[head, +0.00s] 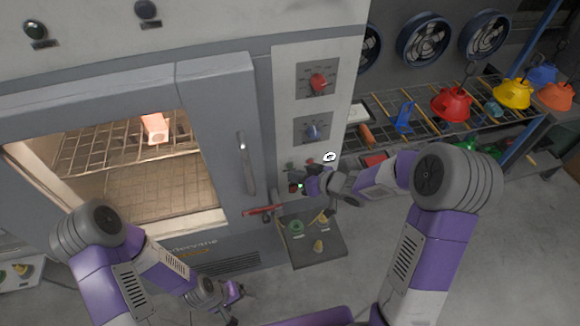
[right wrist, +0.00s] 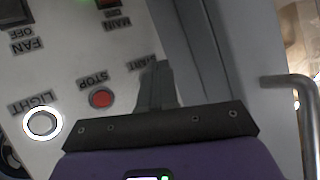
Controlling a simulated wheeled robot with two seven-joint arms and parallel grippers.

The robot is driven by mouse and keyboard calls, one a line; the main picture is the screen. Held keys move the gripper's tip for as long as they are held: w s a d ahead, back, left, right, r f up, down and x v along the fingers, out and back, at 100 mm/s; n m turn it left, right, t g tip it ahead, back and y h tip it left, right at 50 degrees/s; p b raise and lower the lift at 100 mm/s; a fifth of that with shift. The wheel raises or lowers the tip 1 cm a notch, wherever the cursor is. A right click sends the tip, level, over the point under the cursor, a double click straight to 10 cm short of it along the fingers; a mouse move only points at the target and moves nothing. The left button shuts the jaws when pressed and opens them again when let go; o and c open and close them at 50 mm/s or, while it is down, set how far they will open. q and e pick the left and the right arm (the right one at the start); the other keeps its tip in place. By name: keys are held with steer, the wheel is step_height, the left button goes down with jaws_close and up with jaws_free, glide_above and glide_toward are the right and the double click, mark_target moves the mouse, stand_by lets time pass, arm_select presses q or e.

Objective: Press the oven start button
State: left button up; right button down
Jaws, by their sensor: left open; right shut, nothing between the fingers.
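The oven (head: 220,70) has a control panel (head: 285,120) at the right of its door. In the right wrist view a START label (right wrist: 141,64) is partly covered by my right gripper (right wrist: 158,68); the start button itself is hidden. My right gripper is shut and empty, with its fingertips at the label; I cannot tell whether they touch the panel. It also shows at the lower panel in the head view (head: 296,184). The red STOP button (right wrist: 101,98) is left of the fingers. My left gripper (head: 236,293) is open and empty, low in front of the oven.
A white-ringed LIGHT button (right wrist: 42,123) is left of STOP. A rack with coloured hoods (head: 452,104) is at right.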

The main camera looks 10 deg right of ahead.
steer(key=shift+s, duration=0.15)
steer(key=s, duration=0.5)
steer(key=shift+b, duration=0.35)
steer(key=shift+f, duration=0.1)
stand_by(0.6)
steer(key=s+a+f+m+g+h, duration=0.1)
steer(key=s+f+m+g, duration=0.15)
steer(key=f, duration=0.55)
steer(key=s+a+f+m+g+h, duration=0.1)
steer(key=s+f+m+g+h, duration=0.2)
steer(key=f, duration=0.6)
steer(key=s+a+f+m+g, duration=0.1)
steer(key=s+f+g, duration=0.1)
steer(key=s+f, duration=0.2)
steer(key=s+a+f+m+g+b, duration=0.1)
steer(key=s+f, duration=0.3)
steer(key=s, duration=0.5)
steer(key=shift+s+a+f+g, duration=0.25)
steer(key=shift+a+f+g, duration=0.1)
